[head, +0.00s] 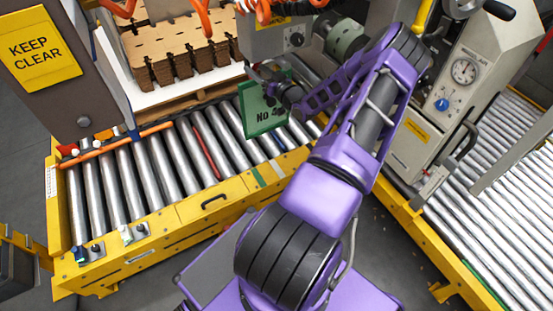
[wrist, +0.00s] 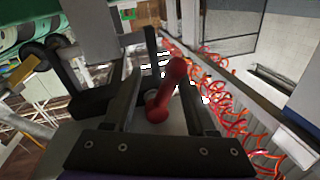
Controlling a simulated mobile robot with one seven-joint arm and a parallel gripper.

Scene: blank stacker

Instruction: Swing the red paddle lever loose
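The red paddle lever (wrist: 161,103) shows in the wrist view, leaning up and right from a rounded base to a round end. My gripper (wrist: 163,78) is open, with one dark finger on each side of the lever. There is a visible gap at the left finger; the right finger is close, and I cannot tell if it touches. In the head view my gripper (head: 268,82) is at the end of the purple arm, beside a green sign (head: 262,106). I cannot make out the lever there.
A yellow-framed roller conveyor (head: 130,262) lies below, with a thin red bar (head: 207,152) on its rollers. A grey machine with a gauge (head: 463,71) stands to the right. Orange coiled hoses (wrist: 232,128) hang close by at the right. Brown stacked blanks (head: 180,50) stand behind.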

